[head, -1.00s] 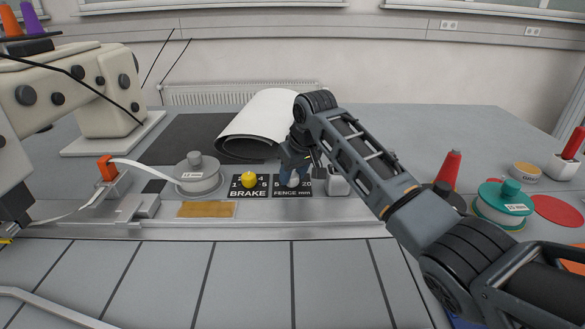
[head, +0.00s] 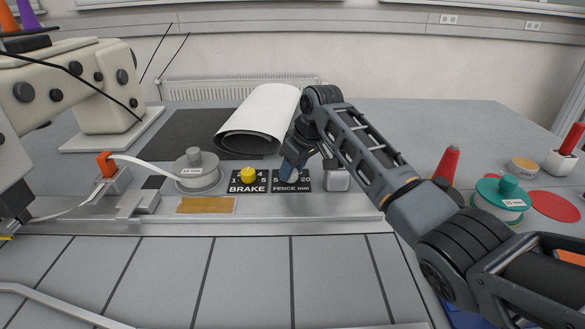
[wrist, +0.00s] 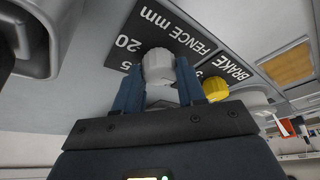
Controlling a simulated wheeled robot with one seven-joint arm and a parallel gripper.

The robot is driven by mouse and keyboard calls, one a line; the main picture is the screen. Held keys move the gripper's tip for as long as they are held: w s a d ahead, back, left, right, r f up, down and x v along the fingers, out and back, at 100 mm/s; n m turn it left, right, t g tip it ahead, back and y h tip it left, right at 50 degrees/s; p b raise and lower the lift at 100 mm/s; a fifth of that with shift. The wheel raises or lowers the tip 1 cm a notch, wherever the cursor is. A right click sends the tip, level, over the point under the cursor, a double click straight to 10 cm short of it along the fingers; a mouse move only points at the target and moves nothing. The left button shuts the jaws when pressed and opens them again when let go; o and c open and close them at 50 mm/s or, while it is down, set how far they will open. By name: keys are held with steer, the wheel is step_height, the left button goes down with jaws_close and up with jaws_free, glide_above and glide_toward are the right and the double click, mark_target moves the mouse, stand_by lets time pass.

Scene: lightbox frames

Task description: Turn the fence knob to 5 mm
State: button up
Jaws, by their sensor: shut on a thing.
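The fence knob (wrist: 158,66) is pale grey and round, on a black plate (wrist: 150,30) marked FENCE mm. In the wrist view, numbers 5 and 20 show on the plate, and my gripper (wrist: 160,74) has one blue finger on each side of the knob, shut on it. In the head view my gripper (head: 290,174) comes down over the FENCE plate (head: 300,187) and hides the knob. I cannot make out which number the knob points to.
The yellow brake knob (head: 248,175) stands close on the left of the fence plate. A grey block (head: 337,180) stands close on its right. A grey reel (head: 197,175) with white tape lies further left, and a rolled sheet (head: 262,115) lies behind. The front table is clear.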

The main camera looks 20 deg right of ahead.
steer(key=o, duration=1)
steer(key=shift+o, duration=0.2)
steer(key=v, duration=0.7)
steer(key=shift+s+r+b, duration=0.15)
steer(key=shift+r+b, duration=0.2)
steer(key=shift+b, duration=0.1)
